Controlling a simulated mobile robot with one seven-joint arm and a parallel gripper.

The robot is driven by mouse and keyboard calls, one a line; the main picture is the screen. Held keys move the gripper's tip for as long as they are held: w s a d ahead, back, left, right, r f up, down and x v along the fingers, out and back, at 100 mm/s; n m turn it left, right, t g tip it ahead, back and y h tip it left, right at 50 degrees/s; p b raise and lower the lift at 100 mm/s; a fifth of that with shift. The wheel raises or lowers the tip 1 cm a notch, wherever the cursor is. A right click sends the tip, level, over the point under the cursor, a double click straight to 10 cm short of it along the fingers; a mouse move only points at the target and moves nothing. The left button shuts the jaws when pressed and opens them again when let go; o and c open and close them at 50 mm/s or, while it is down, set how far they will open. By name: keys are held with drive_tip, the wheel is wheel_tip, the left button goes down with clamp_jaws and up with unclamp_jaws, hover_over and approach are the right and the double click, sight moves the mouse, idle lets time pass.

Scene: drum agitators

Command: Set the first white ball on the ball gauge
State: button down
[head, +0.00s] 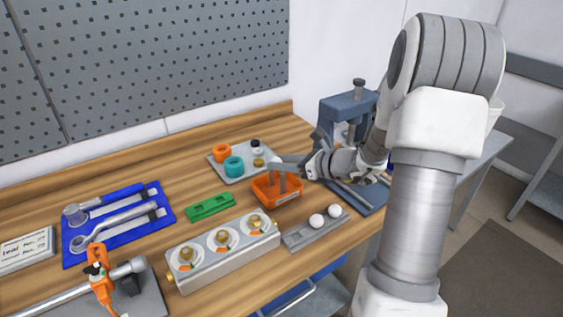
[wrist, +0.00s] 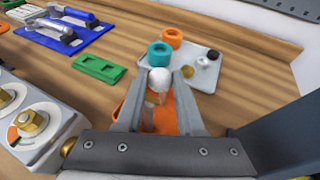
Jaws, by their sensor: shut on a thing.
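My gripper (wrist: 161,80) is shut on a white ball (wrist: 160,77), which sits between its two fingertips. In the head view, my gripper (head: 276,170) is over the orange tray (head: 268,199), with the fingers partly hiding it. The tray also shows below the ball in the wrist view. Two other white balls (head: 317,220) rest on a grey bar (head: 303,237) near the front edge. A green block with recesses (head: 210,207) lies left of the tray. I cannot tell for sure whether the green block or the grey bar is the ball gauge.
A grey plate (head: 232,175) behind the tray carries orange and teal rings and small parts. A grey block with three brass-knobbed dials (head: 222,250) stands in front. A blue tool mat (head: 118,222) lies left. A blue-grey press (head: 345,112) stands right. Bare wood surrounds the green block.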

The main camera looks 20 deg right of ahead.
drive_tip(key=shift+f, duration=0.2)
idle(0.4)
drive_tip(key=shift+c, duration=2.2)
unclamp_jaws()
drive_tip(key=shift+s+d, duration=0.1)
drive_tip(key=p+v, duration=0.1)
drive_tip(key=v, duration=1.6)
drive_tip(key=shift+s+r, duration=0.1)
